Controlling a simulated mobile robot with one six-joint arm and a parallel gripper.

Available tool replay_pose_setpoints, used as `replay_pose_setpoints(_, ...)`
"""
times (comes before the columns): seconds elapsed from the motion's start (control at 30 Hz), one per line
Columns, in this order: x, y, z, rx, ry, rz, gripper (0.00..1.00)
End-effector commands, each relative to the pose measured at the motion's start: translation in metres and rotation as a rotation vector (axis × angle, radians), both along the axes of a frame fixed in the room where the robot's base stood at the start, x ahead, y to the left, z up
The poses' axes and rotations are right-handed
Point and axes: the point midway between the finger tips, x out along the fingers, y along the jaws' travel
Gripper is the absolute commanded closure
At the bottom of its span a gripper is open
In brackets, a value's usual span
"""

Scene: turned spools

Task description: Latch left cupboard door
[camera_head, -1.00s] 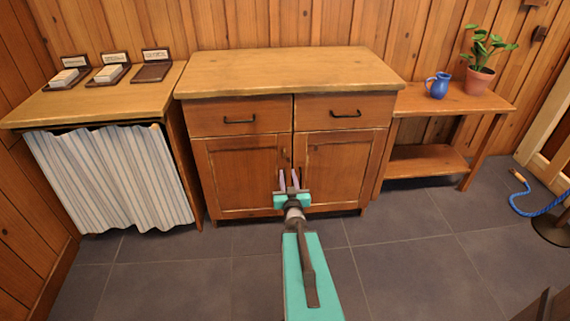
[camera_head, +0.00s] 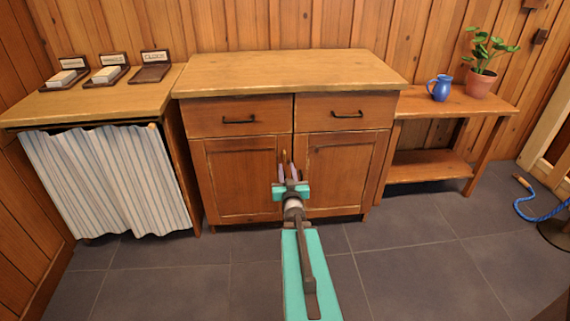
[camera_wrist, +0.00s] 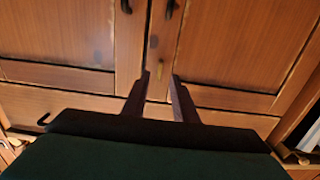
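The left cupboard door (camera_head: 238,180) is a brown framed panel on the low wooden cupboard, below the left drawer. It looks flush, or nearly so, with the right door (camera_head: 345,175). My gripper (camera_head: 287,168) is in front of the seam between the doors. In the wrist view my gripper (camera_wrist: 161,76) has its two dark fingers apart, with nothing clearly held between them. The left door (camera_wrist: 60,40) and right door (camera_wrist: 235,45) fill the background, with a dark handle (camera_wrist: 126,6) and another handle (camera_wrist: 169,8) at the top. I cannot make out a latch or contact.
The cupboard's worktop (camera_head: 290,70) is bare. A curtained table (camera_head: 105,180) with small labelled trays stands left. A side shelf (camera_head: 430,165) with a blue jug (camera_head: 440,87) and potted plant (camera_head: 480,75) stands right. A blue rope (camera_head: 530,212) lies far right. Tiled floor in front is clear.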

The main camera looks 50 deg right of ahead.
Motion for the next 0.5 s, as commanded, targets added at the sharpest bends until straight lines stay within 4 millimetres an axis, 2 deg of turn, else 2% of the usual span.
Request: replay_pose_setpoints(0.5, 0.037, -0.031, -0.002, 0.001, 0.001, 0.000, 0.74)
